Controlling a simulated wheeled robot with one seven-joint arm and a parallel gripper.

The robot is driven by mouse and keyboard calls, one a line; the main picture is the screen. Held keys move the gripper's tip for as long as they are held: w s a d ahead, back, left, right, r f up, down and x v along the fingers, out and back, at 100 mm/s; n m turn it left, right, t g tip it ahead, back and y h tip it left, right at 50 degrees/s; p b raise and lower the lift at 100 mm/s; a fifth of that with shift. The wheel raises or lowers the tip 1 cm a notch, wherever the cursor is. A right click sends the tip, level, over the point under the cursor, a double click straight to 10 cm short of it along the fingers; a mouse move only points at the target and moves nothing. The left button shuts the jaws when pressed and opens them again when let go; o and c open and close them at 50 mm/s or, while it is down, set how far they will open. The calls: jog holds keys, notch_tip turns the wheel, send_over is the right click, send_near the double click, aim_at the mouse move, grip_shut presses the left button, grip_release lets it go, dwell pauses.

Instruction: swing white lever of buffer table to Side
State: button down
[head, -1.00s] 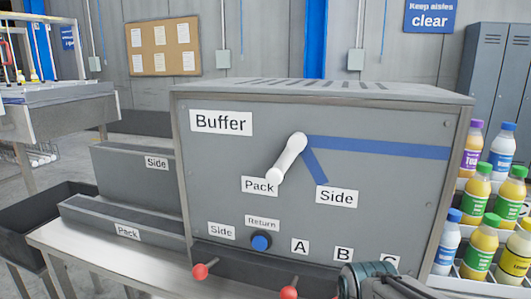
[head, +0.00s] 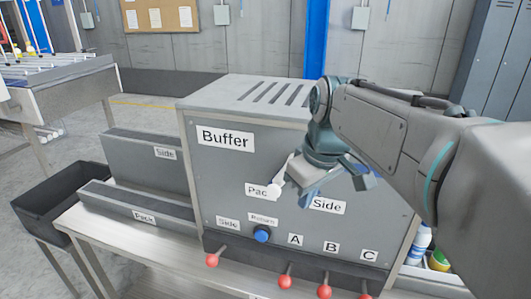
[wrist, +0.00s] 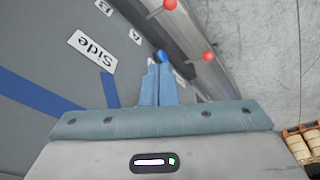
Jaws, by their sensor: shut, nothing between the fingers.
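The white lever (head: 283,178) is on the front of the grey buffer box (head: 225,175). Its free end points down-left and covers part of the "Pack" label (head: 257,190). Its upper part is hidden behind my gripper in the head view. The "Side" label (head: 328,206) is to the lower right of the lever. My gripper (head: 308,198) is shut and empty in front of the panel, just right of the lever. I cannot tell whether it touches the lever. In the wrist view the blue fingers (wrist: 160,85) are together, and the lever does not show there.
A blue button (head: 262,235) is below the lever. Several red-knobbed levers (head: 212,260) stick out along the box's lower edge. Labels A, B and C are above them. Side and Pack chutes (head: 135,210) are at the left. Bottles (head: 420,240) stand at the lower right.

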jog(key=w+a+r+n, duration=0.2)
jog(key=w+r+n, duration=0.1)
jog(key=r, duration=0.3)
jog(key=w+a+r+n+y, duration=0.1)
jog(key=w+a+r+n, duration=0.2)
jog(key=r, duration=0.3)
jog(key=shift+a+n+y, duration=0.3)
jog(key=shift+a+n, duration=0.05)
jog(key=shift+n, duration=0.55)
jog(key=shift+w, duration=0.1)
send_over(271, 190)
jog(key=a, duration=0.2)
notch_tip(271, 190, down, 10)
jog(key=shift+d+f, duration=0.5)
jog(key=shift+f, duration=0.25)
jog(key=shift+d+f, duration=0.5)
jog(key=shift+f, duration=0.2)
